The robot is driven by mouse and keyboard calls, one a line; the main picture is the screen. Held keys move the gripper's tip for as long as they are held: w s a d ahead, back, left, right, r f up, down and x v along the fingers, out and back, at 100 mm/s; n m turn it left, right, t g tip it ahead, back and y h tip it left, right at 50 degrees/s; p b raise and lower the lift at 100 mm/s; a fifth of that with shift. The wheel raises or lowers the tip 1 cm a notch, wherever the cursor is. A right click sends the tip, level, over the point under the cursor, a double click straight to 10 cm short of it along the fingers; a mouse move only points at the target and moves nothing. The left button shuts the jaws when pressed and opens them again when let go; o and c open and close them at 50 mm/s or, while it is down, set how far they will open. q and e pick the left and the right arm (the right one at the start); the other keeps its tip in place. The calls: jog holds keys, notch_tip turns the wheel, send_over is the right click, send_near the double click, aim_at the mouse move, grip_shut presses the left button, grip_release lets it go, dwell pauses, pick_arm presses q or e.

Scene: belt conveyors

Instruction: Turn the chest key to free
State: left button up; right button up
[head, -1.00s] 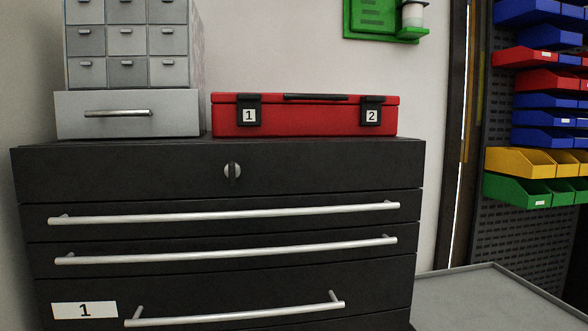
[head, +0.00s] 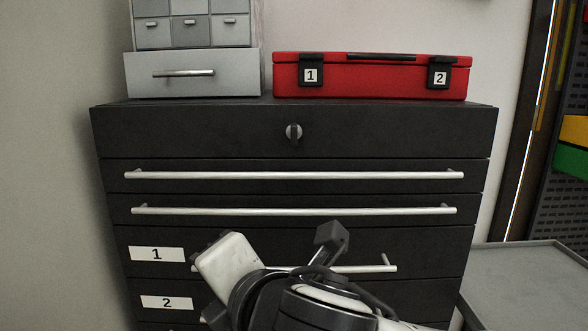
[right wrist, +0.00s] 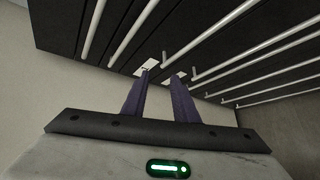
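The black chest (head: 200,127) stands in front of me. Its key (head: 293,133) sits in a round silvery lock in the middle of the top drawer front, with its dark grip upright. My right gripper and arm rise from the bottom of the head view, below the key and in front of the lower drawers. In the right wrist view the two dark fingers of my right gripper (right wrist: 160,80) are apart with nothing between them, pointing toward the drawer fronts. The key cannot be made out in that view. My left gripper is not in view.
Long silver handles (head: 295,174) stick out from the drawers below the lock. A red case (head: 375,84) and a grey small-drawer cabinet (head: 230,80) stand on top of the chest. A grey-topped table (head: 530,275) is at the right.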

jog(key=d+r+n+t+h, duration=0.3)
jog(key=d+r+n+t, duration=0.15)
jog(key=r, duration=0.55)
jog(key=n+t+h, duration=0.3)
jog(key=h, duration=0.1)
send_near(294, 135)
jog(key=shift+g, duration=0.25)
jog(key=w+p, duration=0.1)
jog(key=w, duration=0.2)
jog(key=w+p, duration=0.1)
jog(key=w, duration=0.1)
jog(key=w+p, duration=0.1)
jog(key=w, duration=0.2)
jog(key=shift+w+r, duration=0.3)
jog(key=shift+w, duration=0.05)
grip_shut()
